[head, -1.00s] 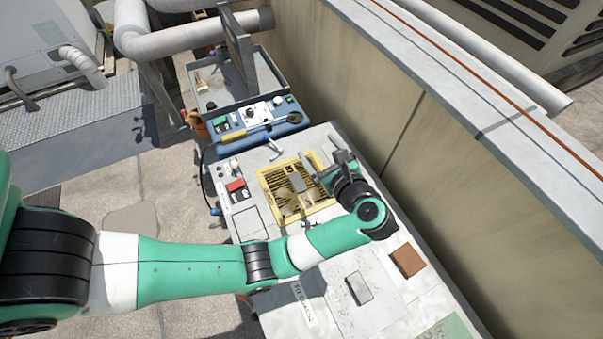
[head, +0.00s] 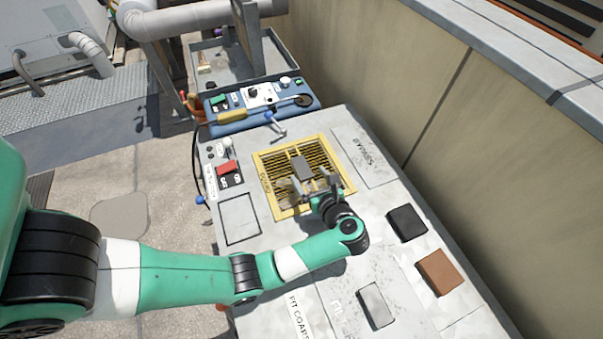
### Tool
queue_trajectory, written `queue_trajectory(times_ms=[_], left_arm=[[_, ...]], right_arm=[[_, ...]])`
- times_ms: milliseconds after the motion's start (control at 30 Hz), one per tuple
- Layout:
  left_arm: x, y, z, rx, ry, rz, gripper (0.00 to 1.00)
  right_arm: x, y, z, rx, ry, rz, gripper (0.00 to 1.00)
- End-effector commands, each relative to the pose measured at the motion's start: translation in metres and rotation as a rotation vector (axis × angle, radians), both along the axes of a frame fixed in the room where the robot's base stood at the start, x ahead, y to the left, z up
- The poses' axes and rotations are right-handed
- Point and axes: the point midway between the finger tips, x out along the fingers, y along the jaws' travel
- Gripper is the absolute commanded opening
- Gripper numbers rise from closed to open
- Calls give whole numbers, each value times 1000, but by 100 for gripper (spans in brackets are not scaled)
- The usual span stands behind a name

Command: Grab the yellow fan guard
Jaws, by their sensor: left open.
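The yellow fan guard (head: 275,164), a square frame with dark slots, lies flat on the grey worktop in the middle of the head view. A grey block (head: 302,165) shows on top of it, near its middle. My left gripper (head: 313,184) is open and empty, over the near part of the guard, with its fingers pointing toward the block. The fingers hide some of the guard's near side. I cannot tell whether they touch it. My right gripper is not in view.
A blue control box (head: 232,122) with a yellow-handled tool stands behind the guard. A T-shaped metal part (head: 277,130) lies between them. Black (head: 406,222), brown (head: 440,271) and grey (head: 376,306) blocks lie to the near right. A wall (head: 440,110) runs along the right.

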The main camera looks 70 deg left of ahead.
Motion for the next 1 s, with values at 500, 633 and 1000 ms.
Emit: queue_trajectory(times_ms=[500,633,1000], left_arm=[[-2,50,-23,0,0,2,92],[-1,54,-22,0,0,-1,92],[-1,53,-22,0,0,-1,49]], right_arm=[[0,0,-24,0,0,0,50],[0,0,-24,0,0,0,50],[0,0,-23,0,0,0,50]])
